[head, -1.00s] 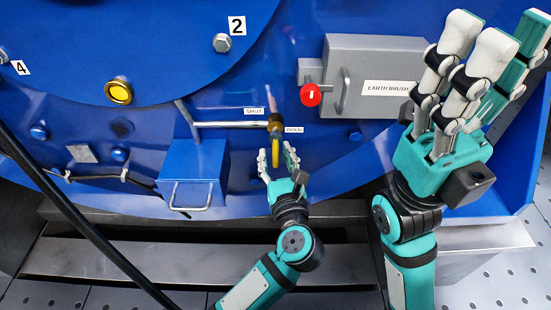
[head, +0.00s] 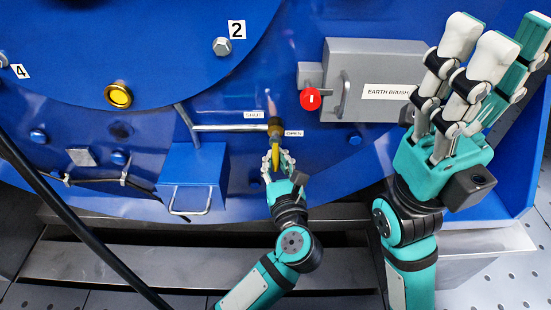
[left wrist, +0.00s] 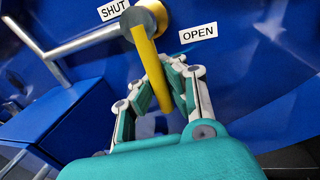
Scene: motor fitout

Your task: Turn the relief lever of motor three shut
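The relief lever (head: 276,147) is a yellow bar hanging down from a round pivot on the blue motor casing, below and right of the SHUT label (head: 254,114) and beside the OPEN label (head: 293,133). In the left wrist view the lever (left wrist: 150,65) reaches down between the fingers. My left gripper (head: 277,159) is at the lever's lower part, fingers on either side; whether they press on it I cannot tell. The gripper also shows in the left wrist view (left wrist: 163,85). My right gripper (head: 490,45) is raised, open and empty, at the right.
A grey EARTH BRUSH box (head: 370,60) with a red knob (head: 310,99) is up and right of the lever. A blue box with a wire handle (head: 190,180) juts out to the left. A pipe (head: 230,128) runs to the pivot. A black cable (head: 85,235) crosses the left.

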